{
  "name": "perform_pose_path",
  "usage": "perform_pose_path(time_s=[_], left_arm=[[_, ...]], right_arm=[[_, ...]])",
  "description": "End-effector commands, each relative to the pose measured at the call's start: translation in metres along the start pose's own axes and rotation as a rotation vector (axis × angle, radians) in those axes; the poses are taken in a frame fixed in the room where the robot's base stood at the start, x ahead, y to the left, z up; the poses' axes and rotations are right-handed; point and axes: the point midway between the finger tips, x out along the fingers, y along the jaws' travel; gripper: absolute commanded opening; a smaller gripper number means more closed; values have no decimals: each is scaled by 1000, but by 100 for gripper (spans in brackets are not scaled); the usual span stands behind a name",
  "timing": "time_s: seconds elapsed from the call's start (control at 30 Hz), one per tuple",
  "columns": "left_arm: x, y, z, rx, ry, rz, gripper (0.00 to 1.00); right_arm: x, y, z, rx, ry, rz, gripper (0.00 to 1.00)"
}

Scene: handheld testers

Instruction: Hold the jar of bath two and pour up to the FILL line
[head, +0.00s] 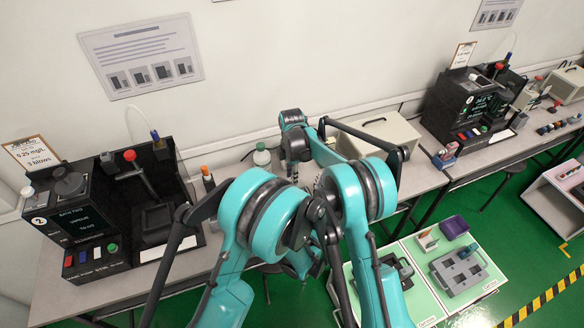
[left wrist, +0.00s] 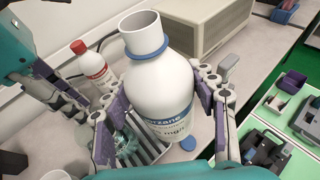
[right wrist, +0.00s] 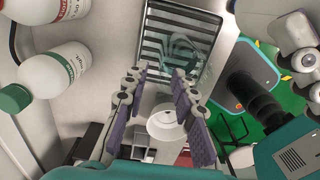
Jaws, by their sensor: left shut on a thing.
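My left gripper (left wrist: 165,80) is shut around the body of a white bottle (left wrist: 160,65) with a blue collar and an open mouth; its label is only partly readable. The bottle leans slightly in the left wrist view. A clear glass jar (right wrist: 182,48) stands on a dark striped tray (right wrist: 150,18) in the right wrist view; the held bottle partly hides it in the left wrist view. My right gripper (right wrist: 160,82) is open and empty, apart from the jar. The FILL line cannot be made out. In the head view my arms hide the jar.
A bottle with a green cap (right wrist: 45,80) and a red-capped bottle (left wrist: 90,65) stand close by. The black bath two station (head: 75,225) is at the left bench. A beige box (head: 380,138) stands right of my arms. A green-topped cart (head: 440,255) is front right.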

Motion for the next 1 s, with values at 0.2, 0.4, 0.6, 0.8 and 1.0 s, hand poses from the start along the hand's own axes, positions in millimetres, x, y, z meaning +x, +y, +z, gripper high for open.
perform_pose_path(time_s=[0.2, 0.4, 0.6, 0.8, 1.0], left_arm=[[0, 0, 0, 0, -1, 0, 7], [0, 0, 0, 0, -1, 0, 7], [0, 0, 0, 0, -1, -1, 7], [0, 0, 0, 0, -1, 0, 7], [0, 0, 0, 0, -1, 0, 7]], right_arm=[[40, 0, 0, 1, 1, 1, 27], [61, 0, 0, 2, 1, 1, 27], [67, 0, 0, 2, 1, 1, 27], [66, 0, 0, 2, 1, 1, 24], [66, 0, 0, 2, 1, 1, 0]])
